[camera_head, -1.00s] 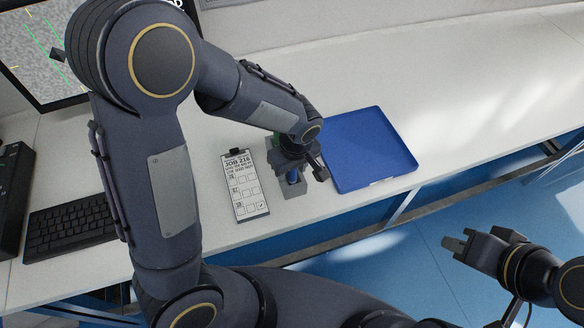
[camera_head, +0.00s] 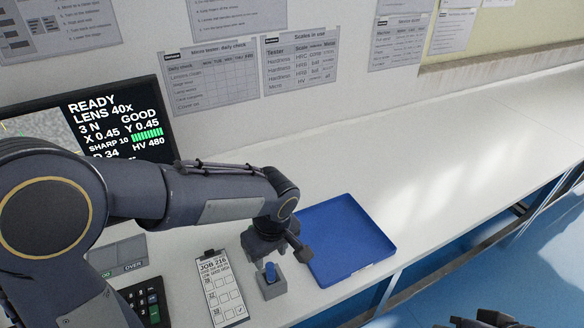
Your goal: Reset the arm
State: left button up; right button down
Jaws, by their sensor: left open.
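My left arm reaches in from the left over the white bench. My right gripper (camera_head: 487,320) shows only as dark tips at the bottom edge, over the blue floor. I cannot tell its jaw state.
A blue tray (camera_head: 345,240) lies empty right of the left gripper. A job card on a clipboard (camera_head: 222,290) lies left of the block. A monitor (camera_head: 120,118) reading READY and a keypad (camera_head: 150,300) stand at left. Bench at right is clear.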

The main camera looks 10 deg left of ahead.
pick_arm(q)
jog(key=s+a+r+m+t+h, duration=0.2)
jog(key=s+a, duration=0.3)
jog(key=s, duration=0.3)
jog(key=s+a+r+m+t+h, duration=0.2)
jog(key=s+a+r+m, duration=0.2)
jog(key=s, duration=0.3)
jog(key=shift+s+a+r+m+t+h, duration=0.3)
jog(key=shift+s+a+r+m+h, duration=0.1)
jog(key=shift+r+m, duration=0.25)
dwell(0.3)
